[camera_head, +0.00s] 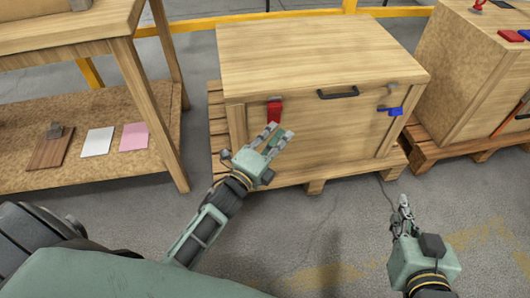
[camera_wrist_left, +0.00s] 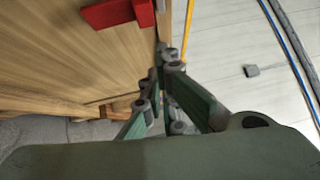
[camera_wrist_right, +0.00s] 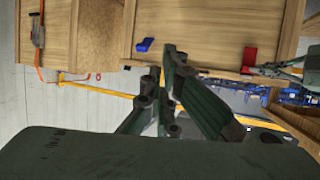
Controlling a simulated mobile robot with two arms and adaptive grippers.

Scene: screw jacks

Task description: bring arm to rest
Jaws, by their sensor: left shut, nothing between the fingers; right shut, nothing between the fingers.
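My left gripper (camera_head: 280,132) is in front of the wooden crate, near its left side and just below a red latch (camera_head: 274,111). Its fingers are shut and empty, and they also show in the left wrist view (camera_wrist_left: 162,62). My right gripper (camera_head: 404,202) is at the lower right, over the floor in front of the crate. Its fingers are shut and empty, and they also show in the right wrist view (camera_wrist_right: 167,58). Neither gripper holds anything. Whether the left fingers touch the crate front is hard to tell.
The wooden crate (camera_head: 320,50) stands on a pallet (camera_head: 216,130), with a black handle (camera_head: 338,93) and a blue latch (camera_head: 395,111) on its front. Another crate (camera_head: 450,60) stands at the right. A wooden workbench (camera_head: 150,100) is at the left. The floor between the arms is clear.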

